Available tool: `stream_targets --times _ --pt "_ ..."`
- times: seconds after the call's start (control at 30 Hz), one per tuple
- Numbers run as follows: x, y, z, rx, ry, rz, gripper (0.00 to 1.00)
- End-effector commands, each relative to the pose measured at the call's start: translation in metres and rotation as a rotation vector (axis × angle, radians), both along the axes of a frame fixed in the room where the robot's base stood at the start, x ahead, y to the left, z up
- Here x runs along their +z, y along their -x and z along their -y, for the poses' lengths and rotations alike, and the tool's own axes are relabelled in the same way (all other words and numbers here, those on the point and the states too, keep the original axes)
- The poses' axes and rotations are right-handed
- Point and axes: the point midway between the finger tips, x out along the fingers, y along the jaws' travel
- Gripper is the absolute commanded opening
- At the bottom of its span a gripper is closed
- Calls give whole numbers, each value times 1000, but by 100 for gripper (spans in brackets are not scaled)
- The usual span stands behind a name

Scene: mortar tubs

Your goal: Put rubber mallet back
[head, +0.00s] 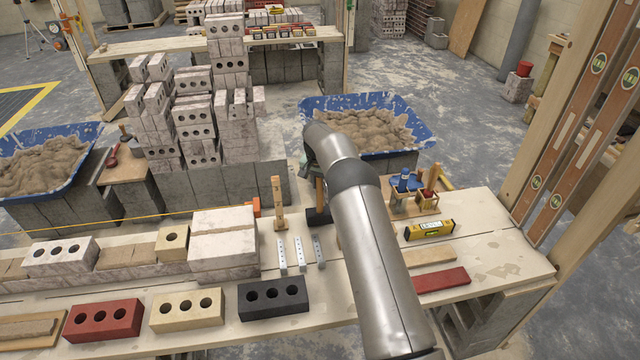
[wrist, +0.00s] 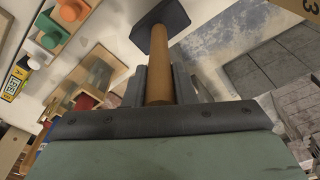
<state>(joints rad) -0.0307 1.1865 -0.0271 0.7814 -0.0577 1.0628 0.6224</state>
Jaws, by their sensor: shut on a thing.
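The rubber mallet has a dark head (head: 318,217) and a wooden handle; in the wrist view its handle (wrist: 160,68) stands between my gripper's fingers (wrist: 160,88), with the dark block head beyond the fingertips. My gripper (head: 314,178) is shut on the handle. In the head view my arm hides most of the gripper. The head hangs low, close to the table top; I cannot tell whether it touches.
A yellow level (head: 429,229) lies right of my arm, with a red strip (head: 441,280) nearer. An upright wooden piece (head: 279,205) and several metal strips (head: 300,252) are left of the mallet. A blue mortar tub (head: 420,130) is behind. The table's right end has bare space.

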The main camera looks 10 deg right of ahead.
Motion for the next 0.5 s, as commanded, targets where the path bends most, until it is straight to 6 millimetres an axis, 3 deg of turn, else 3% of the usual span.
stream_targets --times 0.5 --pt "-6 -1 0 0 0 2 0"
